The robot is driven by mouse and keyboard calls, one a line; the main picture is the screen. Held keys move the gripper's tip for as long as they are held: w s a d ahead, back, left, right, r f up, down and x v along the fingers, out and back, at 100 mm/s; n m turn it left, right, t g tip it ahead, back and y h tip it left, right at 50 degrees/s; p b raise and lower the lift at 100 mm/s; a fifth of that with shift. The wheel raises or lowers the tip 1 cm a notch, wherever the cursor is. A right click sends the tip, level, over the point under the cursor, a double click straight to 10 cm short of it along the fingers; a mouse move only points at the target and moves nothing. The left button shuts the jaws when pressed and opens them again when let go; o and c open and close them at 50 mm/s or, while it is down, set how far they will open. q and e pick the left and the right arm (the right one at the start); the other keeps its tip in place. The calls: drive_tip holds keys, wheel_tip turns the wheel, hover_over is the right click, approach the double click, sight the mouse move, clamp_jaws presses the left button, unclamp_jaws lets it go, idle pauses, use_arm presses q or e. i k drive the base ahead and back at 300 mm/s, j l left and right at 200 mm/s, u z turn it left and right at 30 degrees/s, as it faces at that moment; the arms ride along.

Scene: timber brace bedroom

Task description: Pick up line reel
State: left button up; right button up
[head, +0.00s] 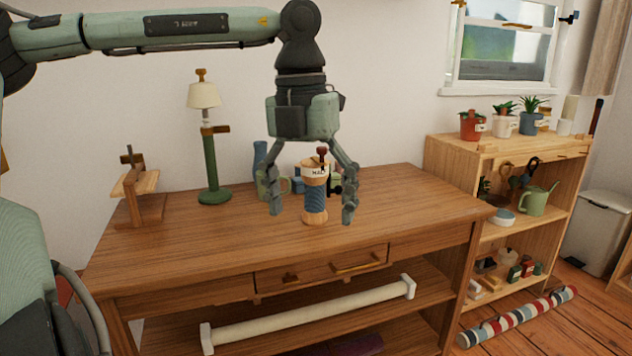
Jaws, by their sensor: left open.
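The line reel (315,199) stands upright on the wooden desk (400,215). It has a wooden top and base, dark blue line wound around its middle, and a pale label near the top. My left gripper (311,212) points down over it, fingers spread open, one to each side of the reel. A gap shows between each finger and the reel in this view. The reel's back side is hidden. My right gripper is not in view.
A green lamp (210,165) and a small wooden stand (138,195) are on the desk's left. A blue vase (260,158) and a green mug (270,184) stand close behind the gripper. A shelf unit (500,147) with plants is at right. The desk's front right is clear.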

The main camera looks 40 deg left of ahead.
sight(314, 213)
drive_tip(key=i+j, duration=0.85)
drive_tip(key=j, duration=0.2)
